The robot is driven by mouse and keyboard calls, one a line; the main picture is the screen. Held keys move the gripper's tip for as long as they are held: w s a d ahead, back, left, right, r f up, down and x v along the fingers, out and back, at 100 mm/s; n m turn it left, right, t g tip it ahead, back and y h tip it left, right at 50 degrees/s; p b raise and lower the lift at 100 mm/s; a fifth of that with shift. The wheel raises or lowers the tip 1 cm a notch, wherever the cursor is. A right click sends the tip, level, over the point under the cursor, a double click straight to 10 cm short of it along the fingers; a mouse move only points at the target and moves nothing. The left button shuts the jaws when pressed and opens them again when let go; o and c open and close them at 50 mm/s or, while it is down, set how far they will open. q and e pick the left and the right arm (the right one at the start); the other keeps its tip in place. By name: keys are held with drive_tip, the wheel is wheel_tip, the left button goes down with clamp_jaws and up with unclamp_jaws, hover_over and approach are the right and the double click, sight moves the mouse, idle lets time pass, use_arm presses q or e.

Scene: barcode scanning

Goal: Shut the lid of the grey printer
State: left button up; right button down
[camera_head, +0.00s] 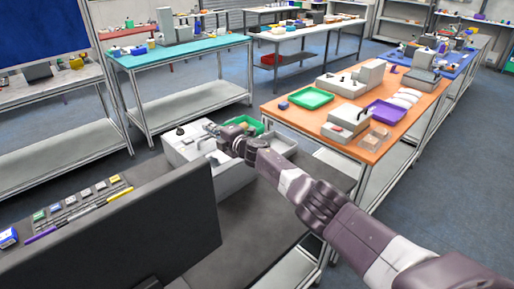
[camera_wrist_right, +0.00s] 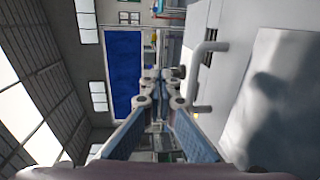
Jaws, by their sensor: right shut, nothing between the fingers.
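The grey printer (camera_head: 182,154) stands on the dark table near the middle of the head view. My right arm reaches across from the lower right, and my right gripper (camera_head: 230,136) is at the printer's upper right part and hides some of it. In the right wrist view my right gripper (camera_wrist_right: 161,78) is shut with nothing between its fingers. A large pale grey surface, seemingly the printer (camera_wrist_right: 238,75), fills the right side there, with a bent grey bar beside the fingers. I cannot tell the lid's exact angle or whether the fingers touch it. My left gripper is out of view.
A green tray (camera_head: 250,122) and a pale bin (camera_head: 283,143) lie just behind my right gripper. A dark upright panel (camera_head: 120,235) blocks the front left. An orange table (camera_head: 385,153) with trays and devices stands to the right. Part of the dark table (camera_head: 262,222) is bare.

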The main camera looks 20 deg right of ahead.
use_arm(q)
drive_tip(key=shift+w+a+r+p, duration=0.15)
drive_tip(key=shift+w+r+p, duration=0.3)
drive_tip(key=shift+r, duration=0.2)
use_arm(e)
drive_tip(key=shift+w+a+f+g, duration=0.1)
drive_tip(key=shift+w+f+g, duration=0.3)
drive_tip(key=shift+f, duration=0.3)
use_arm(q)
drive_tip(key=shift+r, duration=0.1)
